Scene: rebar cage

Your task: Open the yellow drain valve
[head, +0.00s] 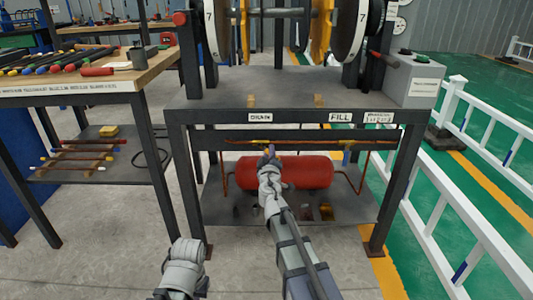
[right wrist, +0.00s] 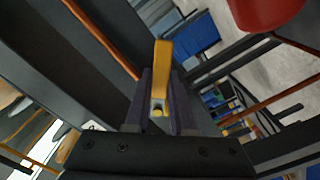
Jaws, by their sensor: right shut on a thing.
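The yellow drain valve's handle (right wrist: 163,62) stands up between the dark fingers of my right gripper (right wrist: 160,100) in the right wrist view. The fingers are shut on it near its base, where a small brass-coloured round part shows. In the head view my right gripper (head: 268,154) is under the table edge, below the left label (head: 260,118), at the copper pipe. It hides the drain valve there. Only a grey part of my left arm shows at the bottom of the head view; its gripper is not seen.
A second yellow valve (head: 347,143) sits on the pipe below the FILL label (head: 340,117). A red tank (head: 310,173) lies on the lower shelf behind my right arm. Table legs stand on both sides. A white railing (head: 440,215) runs at the right.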

